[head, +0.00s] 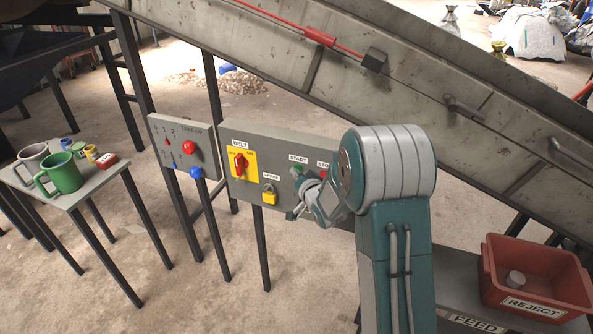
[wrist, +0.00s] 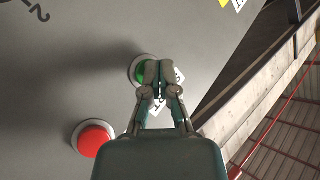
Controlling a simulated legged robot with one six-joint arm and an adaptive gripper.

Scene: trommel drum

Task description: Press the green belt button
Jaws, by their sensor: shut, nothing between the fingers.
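The green button (head: 297,171) sits under the START label on the grey belt panel (head: 263,141). In the wrist view the green button (wrist: 139,73) has a pale ring and is partly hidden behind my fingertips. My gripper (wrist: 160,66) is shut and empty, with its tips over the right side of the button; I cannot tell whether they touch it. In the head view my gripper (head: 304,203) is at the panel, just below the START label. A red button (wrist: 92,138) is lower left of the green one in the wrist view.
A second panel (head: 187,153) stands left. The sloping conveyor (head: 300,62) runs behind. A table with mugs (head: 64,174) is left; a red REJECT bin (head: 532,288) is right.

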